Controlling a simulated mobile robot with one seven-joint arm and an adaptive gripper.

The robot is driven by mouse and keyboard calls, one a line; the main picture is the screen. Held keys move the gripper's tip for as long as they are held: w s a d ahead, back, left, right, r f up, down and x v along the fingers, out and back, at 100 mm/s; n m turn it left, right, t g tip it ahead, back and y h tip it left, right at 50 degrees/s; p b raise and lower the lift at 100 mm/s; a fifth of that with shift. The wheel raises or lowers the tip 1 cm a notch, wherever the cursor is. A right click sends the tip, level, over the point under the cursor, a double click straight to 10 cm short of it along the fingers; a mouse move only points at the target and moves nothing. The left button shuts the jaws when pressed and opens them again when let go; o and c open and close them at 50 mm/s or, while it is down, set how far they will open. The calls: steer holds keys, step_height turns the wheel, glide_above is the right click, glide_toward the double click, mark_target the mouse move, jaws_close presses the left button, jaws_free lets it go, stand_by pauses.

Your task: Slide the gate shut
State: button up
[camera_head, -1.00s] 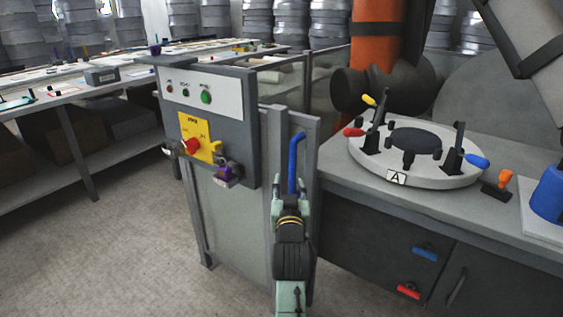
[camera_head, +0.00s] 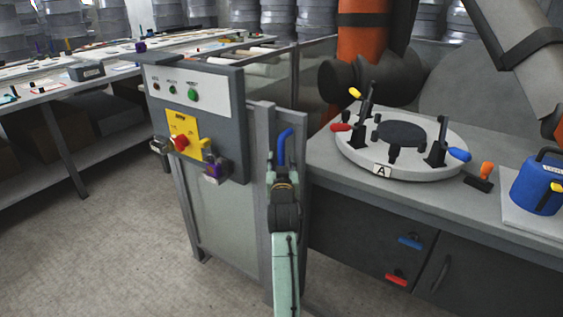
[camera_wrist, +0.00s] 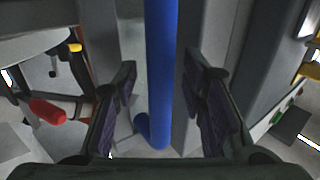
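The gate's blue handle (camera_head: 283,147) is an upright bar with a bent top, in front of the grey gate panel (camera_head: 262,125) beside the control cabinet. In the wrist view the blue handle (camera_wrist: 160,60) runs down between my fingers. My gripper (camera_head: 284,172) is at the handle's lower part, which it hides in the head view. In the wrist view my gripper (camera_wrist: 165,105) is open, with a dark padded finger on each side of the handle and gaps showing between them.
The control box (camera_head: 195,105) with buttons, a red knob and a purple padlock stands left of the handle. The right bench (camera_head: 340,190) holds a round mould (camera_head: 400,165) and a blue container (camera_head: 537,185). Open floor (camera_head: 100,250) lies at left.

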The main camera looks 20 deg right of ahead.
steer(key=shift+c, duration=0.4)
jaws_close()
stand_by(0.4)
